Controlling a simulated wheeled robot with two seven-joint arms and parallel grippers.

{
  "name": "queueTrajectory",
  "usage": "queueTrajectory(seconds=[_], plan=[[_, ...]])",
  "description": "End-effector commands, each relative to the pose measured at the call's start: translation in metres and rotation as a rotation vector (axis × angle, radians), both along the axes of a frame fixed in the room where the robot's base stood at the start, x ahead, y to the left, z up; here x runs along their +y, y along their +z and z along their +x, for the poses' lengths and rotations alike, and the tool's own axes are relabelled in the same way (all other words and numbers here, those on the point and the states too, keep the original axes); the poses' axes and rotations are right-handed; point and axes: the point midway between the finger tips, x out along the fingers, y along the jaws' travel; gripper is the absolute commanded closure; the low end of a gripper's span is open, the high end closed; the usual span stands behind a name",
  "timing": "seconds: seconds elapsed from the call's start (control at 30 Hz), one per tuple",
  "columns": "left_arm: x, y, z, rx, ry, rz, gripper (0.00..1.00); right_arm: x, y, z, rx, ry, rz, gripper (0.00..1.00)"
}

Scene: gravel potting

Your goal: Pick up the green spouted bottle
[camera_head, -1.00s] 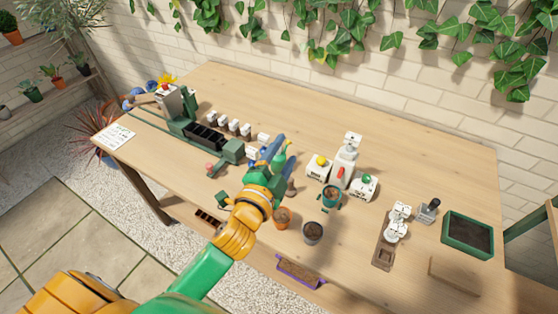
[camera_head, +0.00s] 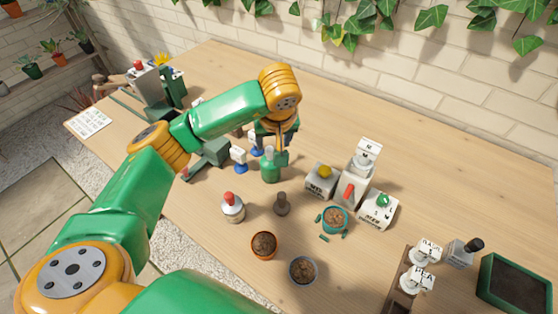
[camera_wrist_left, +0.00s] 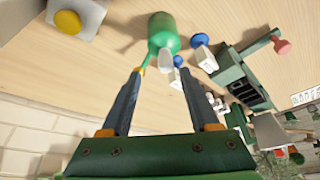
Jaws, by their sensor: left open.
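The green spouted bottle (camera_head: 270,170) stands upright on the table, left of the yellow-button box. It also shows in the left wrist view (camera_wrist_left: 163,34), at the top centre, with its spout pointing toward the gripper. My left gripper (camera_head: 274,148) comes down from above and behind the bottle, close to its top. In the left wrist view the two fingers (camera_wrist_left: 160,76) are spread, with the bottle's spout near the gap between the tips and its body beyond them. The fingers hold nothing. Whether a finger touches the spout I cannot tell. My right gripper is out of view.
A white bottle with a red cap (camera_head: 233,208) and a dark brown-handled object (camera_head: 281,205) stand in front of the bottle. Blue-based white items (camera_head: 239,160) stand close to its left. The yellow-button box (camera_head: 321,181) is on its right. Pots (camera_head: 264,245) stand nearer the front.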

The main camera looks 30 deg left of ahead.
Motion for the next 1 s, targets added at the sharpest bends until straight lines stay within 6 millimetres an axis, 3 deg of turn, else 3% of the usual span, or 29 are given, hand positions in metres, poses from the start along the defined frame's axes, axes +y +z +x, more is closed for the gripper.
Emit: queueTrajectory(seconds=[0.17, 0.3, 0.53, 0.77, 1.0], plan=[[0.010, -0.024, 0.011, 0.008, 0.002, -0.002, 0.38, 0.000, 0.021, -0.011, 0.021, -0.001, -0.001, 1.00], [0.014, -0.046, 0.018, 0.003, -0.001, -0.003, 0.38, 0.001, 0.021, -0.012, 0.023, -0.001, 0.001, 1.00], [0.014, -0.050, 0.019, 0.000, -0.003, -0.003, 0.38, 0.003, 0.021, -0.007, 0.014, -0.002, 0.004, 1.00], [0.014, -0.050, 0.019, 0.000, -0.002, -0.004, 1.00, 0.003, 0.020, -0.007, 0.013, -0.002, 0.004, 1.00], [0.014, -0.050, 0.018, 0.003, -0.002, -0.005, 1.00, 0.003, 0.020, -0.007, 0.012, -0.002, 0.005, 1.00]])
